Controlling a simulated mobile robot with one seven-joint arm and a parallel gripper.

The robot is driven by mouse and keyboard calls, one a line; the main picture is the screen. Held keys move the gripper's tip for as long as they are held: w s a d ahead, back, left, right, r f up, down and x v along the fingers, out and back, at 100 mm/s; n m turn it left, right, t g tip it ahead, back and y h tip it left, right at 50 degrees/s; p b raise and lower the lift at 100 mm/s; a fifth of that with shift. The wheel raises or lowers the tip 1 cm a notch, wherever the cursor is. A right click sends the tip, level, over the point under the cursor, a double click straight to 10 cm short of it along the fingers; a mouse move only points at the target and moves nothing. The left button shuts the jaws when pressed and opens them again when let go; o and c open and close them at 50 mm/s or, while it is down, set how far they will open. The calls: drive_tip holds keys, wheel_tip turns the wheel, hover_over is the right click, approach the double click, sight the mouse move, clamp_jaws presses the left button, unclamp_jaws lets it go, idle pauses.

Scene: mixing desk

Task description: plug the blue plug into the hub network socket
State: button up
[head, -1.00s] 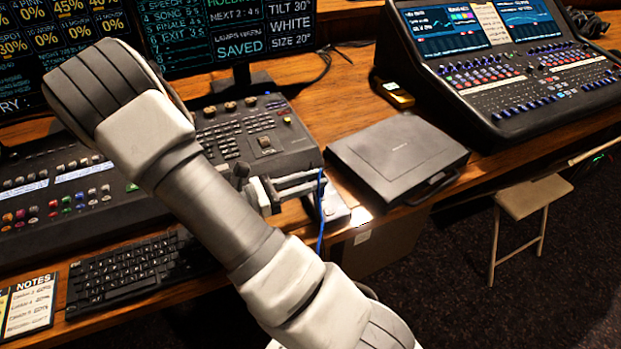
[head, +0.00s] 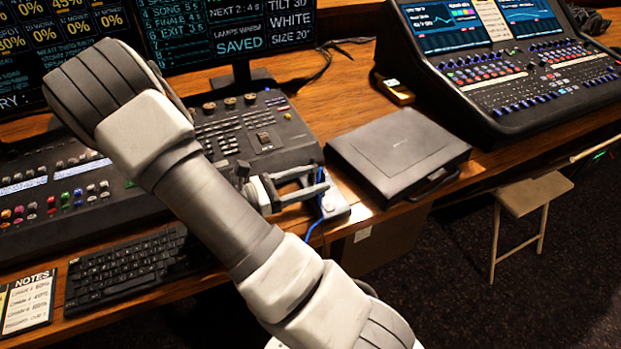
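My gripper (head: 322,176) is over the right end of the console, just above the desk's front edge. Its two fingers stand clearly apart, with a gap between them. A small bit of the blue plug (head: 320,175) shows at the fingertips, and the fingers do not appear closed on it. Its blue cable (head: 311,231) bends down over the desk edge. The pale hub (head: 337,206) lies on the desk just below and right of the fingertips, partly covered by them. Its network socket is hidden, so I cannot tell whether the plug is seated in it.
A closed black case (head: 398,150) lies right of the hub, close to the gripper. The lighting console (head: 240,130) is behind and left. A keyboard (head: 125,268) lies at the front left, the mixing desk (head: 510,80) at the back right. A stool (head: 533,193) stands on the floor.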

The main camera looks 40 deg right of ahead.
drive_tip(key=p+v, duration=0.1)
drive_tip(key=v, duration=1.6)
drive_tip(key=shift+a, duration=0.25)
drive_tip(key=s+r+m+t+y+p, duration=0.3)
drive_tip(key=s+r+m+y, duration=0.1)
drive_tip(key=r, duration=0.4)
drive_tip(key=s+r+m+t+y+p, duration=0.3)
drive_tip(key=r+m+y, duration=0.3)
drive_tip(key=r, duration=0.3)
drive_tip(key=s+r+m+t+y+p, duration=0.3)
drive_tip(key=s+r+m+t+y, duration=0.1)
drive_tip(key=r, duration=0.5)
drive_tip(key=s+m+y, duration=0.1)
drive_tip(key=s+y, duration=0.1)
drive_tip(key=y, duration=0.1)
drive_tip(key=shift+a+r, duration=0.25)
drive_tip(key=shift+a, duration=0.15)
drive_tip(key=shift+d, duration=0.1)
